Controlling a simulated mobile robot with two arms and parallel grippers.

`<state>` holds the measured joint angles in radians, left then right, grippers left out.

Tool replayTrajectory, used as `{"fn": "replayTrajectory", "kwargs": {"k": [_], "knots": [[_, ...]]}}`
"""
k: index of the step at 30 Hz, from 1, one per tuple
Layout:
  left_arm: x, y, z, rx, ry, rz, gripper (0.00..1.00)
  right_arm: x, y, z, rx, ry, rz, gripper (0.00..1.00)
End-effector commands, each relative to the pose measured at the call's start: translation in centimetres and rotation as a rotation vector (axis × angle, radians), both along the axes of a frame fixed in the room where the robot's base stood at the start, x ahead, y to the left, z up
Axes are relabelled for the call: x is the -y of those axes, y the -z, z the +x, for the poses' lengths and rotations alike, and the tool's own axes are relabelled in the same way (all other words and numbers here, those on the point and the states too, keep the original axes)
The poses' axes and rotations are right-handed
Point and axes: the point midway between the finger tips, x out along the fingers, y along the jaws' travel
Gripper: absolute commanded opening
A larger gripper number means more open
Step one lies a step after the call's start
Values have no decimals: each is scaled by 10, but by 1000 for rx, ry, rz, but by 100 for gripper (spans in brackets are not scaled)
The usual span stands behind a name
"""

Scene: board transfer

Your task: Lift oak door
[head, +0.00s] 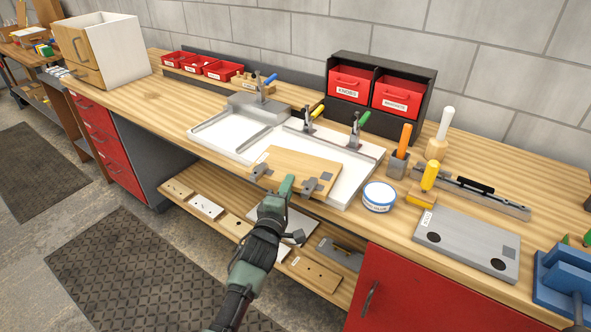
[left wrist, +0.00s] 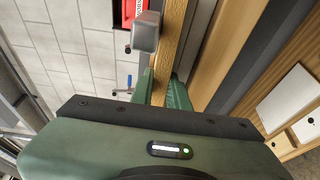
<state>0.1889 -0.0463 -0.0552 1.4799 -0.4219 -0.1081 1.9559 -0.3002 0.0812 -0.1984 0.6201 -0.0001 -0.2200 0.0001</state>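The oak door (head: 302,163) is a light wooden panel at the front of the white fixture (head: 347,190) on the bench. Two grey hinge pieces sit on its front edge, and a dark grey square is at its right corner. My left gripper (head: 284,188) reaches in from the front and is at the middle of that edge. In the left wrist view, the green fingers (left wrist: 161,92) lie on both sides of the door's edge (left wrist: 171,50) and appear to touch it. A grey hinge piece (left wrist: 146,33) is just beyond them. My right gripper is not seen.
Toggle clamps with blue (head: 270,79), yellow (head: 318,111) and green (head: 364,119) handles stand behind the door. A white tub (head: 379,197) is close on its right. A shelf (head: 228,215) with several boards lies below. A grey plate (head: 466,241) is farther right.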

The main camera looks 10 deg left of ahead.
Motion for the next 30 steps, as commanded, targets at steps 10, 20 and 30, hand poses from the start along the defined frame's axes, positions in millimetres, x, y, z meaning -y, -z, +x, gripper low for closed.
{"fn": "replayTrajectory", "kwargs": {"k": [10,20,30], "knots": [[0,-4,0,7,1,0,0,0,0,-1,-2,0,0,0],[0,-37,0,11,2,2,0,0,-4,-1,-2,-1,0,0],[0,-128,0,17,2,0,0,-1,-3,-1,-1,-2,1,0]]}}
